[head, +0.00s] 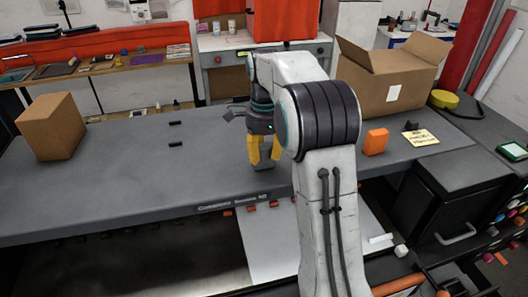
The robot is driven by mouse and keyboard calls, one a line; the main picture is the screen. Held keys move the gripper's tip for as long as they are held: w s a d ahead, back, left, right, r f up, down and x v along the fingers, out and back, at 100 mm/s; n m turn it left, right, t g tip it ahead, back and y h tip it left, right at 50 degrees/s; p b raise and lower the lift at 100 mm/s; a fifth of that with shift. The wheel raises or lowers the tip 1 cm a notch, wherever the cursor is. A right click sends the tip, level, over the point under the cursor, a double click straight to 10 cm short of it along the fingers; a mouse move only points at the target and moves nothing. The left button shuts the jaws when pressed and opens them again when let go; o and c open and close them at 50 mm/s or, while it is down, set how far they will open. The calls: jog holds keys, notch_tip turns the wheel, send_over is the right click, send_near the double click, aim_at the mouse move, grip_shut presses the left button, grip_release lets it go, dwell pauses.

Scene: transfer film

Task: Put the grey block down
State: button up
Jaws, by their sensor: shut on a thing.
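My gripper (263,151) points down over the grey bench, just left of my white arm. Its yellow fingers are shut on a small grey block (264,167), which shows between and below the fingertips. The block is close to the bench top (222,178), near its front edge. I cannot tell whether the block touches the bench. My arm hides the part of the bench to the right of the gripper.
A brown box (51,127) stands at the far left of the bench. An open carton (388,80), an orange block (376,141) and a yellow note (420,137) are at the right. Two small dark pieces (176,144) lie left of the gripper. The bench's left middle is mostly clear.

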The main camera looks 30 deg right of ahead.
aim_at(264, 148)
jog(key=shift+f, duration=0.1)
jog(key=o, duration=1.1)
notch_tip(264, 148, up, 12)
jog(key=shift+s+f, duration=0.1)
jog(key=s+a+r+n+t, duration=0.2)
jog(key=s+a+n, duration=0.4)
jog(key=s+n, duration=0.4)
jog(key=s+a+f+n+t, duration=0.1)
jog(key=s+f+n, duration=0.2)
jog(key=s, duration=0.2)
jog(key=s+a+f+n+t, duration=0.1)
jog(key=s+f+n, duration=0.3)
jog(key=s, duration=0.2)
jog(key=s+a+f+n+t, duration=0.1)
jog(key=s+a+f+n, duration=0.1)
jog(key=s+f+n, duration=0.1)
jog(key=shift+s+f, duration=0.25)
jog(key=shift+s, duration=0.4)
jog(key=shift+s+f, duration=0.2)
jog(key=shift+s, duration=0.4)
